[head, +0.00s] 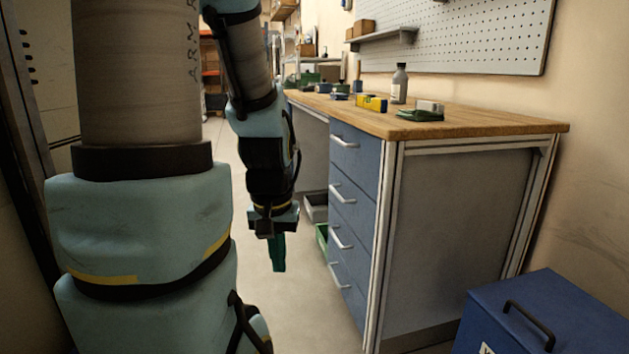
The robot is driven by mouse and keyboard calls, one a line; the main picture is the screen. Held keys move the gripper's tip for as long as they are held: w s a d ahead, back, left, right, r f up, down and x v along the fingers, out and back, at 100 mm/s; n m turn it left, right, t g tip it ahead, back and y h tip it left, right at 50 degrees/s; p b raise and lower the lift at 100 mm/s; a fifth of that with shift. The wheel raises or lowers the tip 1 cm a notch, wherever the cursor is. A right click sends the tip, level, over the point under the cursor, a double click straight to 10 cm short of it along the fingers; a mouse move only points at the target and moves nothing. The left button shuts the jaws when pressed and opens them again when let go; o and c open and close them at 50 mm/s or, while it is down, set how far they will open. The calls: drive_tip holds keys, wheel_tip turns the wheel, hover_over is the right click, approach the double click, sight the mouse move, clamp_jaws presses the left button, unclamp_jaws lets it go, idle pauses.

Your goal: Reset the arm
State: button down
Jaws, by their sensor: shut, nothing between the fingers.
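My gripper (278,262) hangs from the end of my arm, pointing down, with its green fingers shut and nothing seen between them. It is over the floor, left of the blue drawer unit and apart from it. My arm is bent, with its large upper part filling the left of the head view and its far part coming down to the gripper.
A workbench with a wooden top (468,124) and blue drawers (352,198) stands right of my gripper. A grey bottle (399,84) and a yellow box (372,103) stand on it. A blue chest (560,315) is at lower right. Floor (305,310) below my gripper is clear.

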wheel_tip(320, 180, up, 26)
drive_tip(key=p, duration=2.3)
